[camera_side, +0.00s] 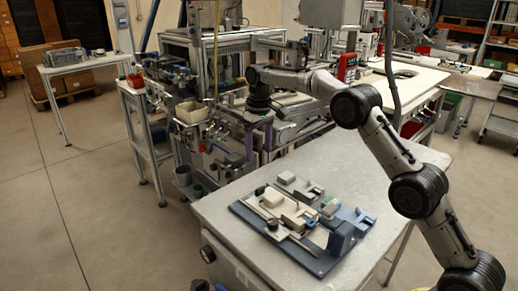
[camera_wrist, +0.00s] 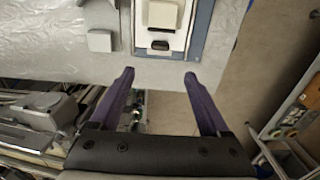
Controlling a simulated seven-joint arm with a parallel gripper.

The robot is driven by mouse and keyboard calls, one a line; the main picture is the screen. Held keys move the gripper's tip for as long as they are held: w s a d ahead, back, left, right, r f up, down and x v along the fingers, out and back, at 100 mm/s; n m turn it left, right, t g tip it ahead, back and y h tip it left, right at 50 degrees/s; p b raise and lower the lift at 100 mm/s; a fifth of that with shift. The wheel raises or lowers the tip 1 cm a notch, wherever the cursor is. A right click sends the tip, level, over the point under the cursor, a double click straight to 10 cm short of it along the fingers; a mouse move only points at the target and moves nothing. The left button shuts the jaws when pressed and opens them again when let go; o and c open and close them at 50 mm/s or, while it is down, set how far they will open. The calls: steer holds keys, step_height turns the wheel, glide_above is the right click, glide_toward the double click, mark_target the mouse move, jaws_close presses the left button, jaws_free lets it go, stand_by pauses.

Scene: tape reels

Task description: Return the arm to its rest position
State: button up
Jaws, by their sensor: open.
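My arm reaches from the lower right of the side view up and over the worktable. My gripper (camera_side: 262,116) hangs past the table's far edge, in front of the machine frame, and is small there. In the wrist view my gripper (camera_wrist: 159,76) shows two purple fingers spread wide apart. Nothing is between the fingers; table edge and floor show beyond them. The blue fixture board (camera_side: 318,264) with white and grey blocks lies on the table, apart from the gripper. Part of the board (camera_wrist: 203,28) shows at the top of the wrist view.
The metal worktable (camera_side: 372,158) has bare room around the board. A cluttered machine frame (camera_side: 215,100) stands behind it. A small table (camera_side: 88,64) stands at the far left, and a white bench (camera_side: 405,82) at the back right. Open floor (camera_side: 75,190) lies left.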

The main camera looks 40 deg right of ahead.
steer(key=s+a+r+t, duration=0.1)
steer(key=s+r+t, duration=0.1)
steer(key=s+r, duration=0.5)
steer(key=s+a+r+t, duration=0.1)
steer(key=s+r, duration=0.3)
steer(key=r, duration=0.7)
steer(key=s+a+r+t, duration=0.1)
steer(key=s+r, duration=0.3)
steer(key=s, duration=0.5)
steer(key=s+a+f+t, duration=0.1)
steer(key=s+f, duration=0.2)
steer(key=s, duration=1)
steer(key=s+f, duration=0.9)
steer(key=f, duration=0.3)
steer(key=shift+a+f+t, duration=0.25)
steer(key=shift+a+t, duration=0.05)
